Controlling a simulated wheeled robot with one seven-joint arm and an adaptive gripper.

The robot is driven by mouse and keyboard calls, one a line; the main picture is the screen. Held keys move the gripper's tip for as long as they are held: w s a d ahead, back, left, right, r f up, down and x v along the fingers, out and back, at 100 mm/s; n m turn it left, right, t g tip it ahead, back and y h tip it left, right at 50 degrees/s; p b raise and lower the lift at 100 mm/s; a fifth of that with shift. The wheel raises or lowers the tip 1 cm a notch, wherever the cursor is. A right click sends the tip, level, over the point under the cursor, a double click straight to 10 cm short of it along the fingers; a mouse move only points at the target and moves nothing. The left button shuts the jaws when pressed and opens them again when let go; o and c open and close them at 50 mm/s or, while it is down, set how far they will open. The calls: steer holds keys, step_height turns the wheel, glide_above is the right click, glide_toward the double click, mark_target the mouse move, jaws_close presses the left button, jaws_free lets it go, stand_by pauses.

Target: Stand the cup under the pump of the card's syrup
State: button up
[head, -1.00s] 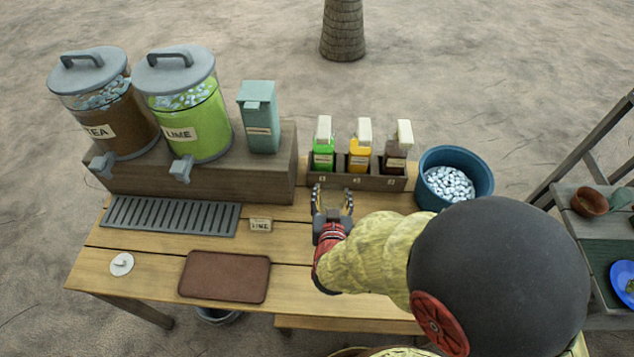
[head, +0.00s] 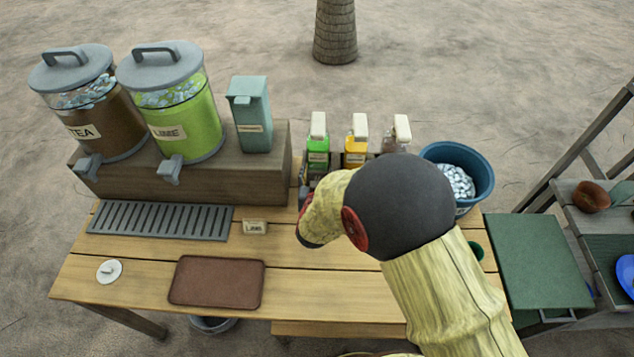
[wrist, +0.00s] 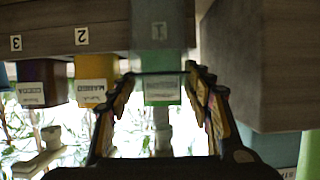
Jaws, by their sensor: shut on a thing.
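The card (head: 255,227) on the table reads LIME. Three pump bottles stand in a wooden rack: green (head: 317,150), yellow (head: 355,148) and dark brown (head: 396,140), the last partly behind my arm. In the wrist view, which is upside down, the rack bears the numbers 1, 2 and 3, with the green bottle (wrist: 163,92) at 1. My gripper (wrist: 163,76) is shut on a clear, see-through cup (wrist: 160,30), hard to make out, in front of the green bottle. In the head view my arm hides most of the gripper and cup. Contact with the table cannot be told.
A wooden riser (head: 190,180) with TEA and LIME dispensers stands close beside the gripper at the left. A drip grate (head: 160,221), brown mat (head: 216,282) and white lid (head: 109,271) lie left. A blue ice tub (head: 484,190) stands right of the rack.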

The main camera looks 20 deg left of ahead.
mark_target(317, 176)
steer(key=shift+w+a+f, duration=0.1)
steer(key=shift+w+f, duration=0.1)
step_height(317, 176, down, 3)
steer(key=shift+w+f+b, duration=0.1)
steer(key=shift+f+b, duration=0.1)
steer(key=shift+b, duration=0.65)
steer(key=shift+r, duration=0.1)
steer(key=o, duration=0.6)
steer(key=shift+f, duration=0.2)
steer(key=o, duration=0.5)
steer(key=shift+r, duration=0.2)
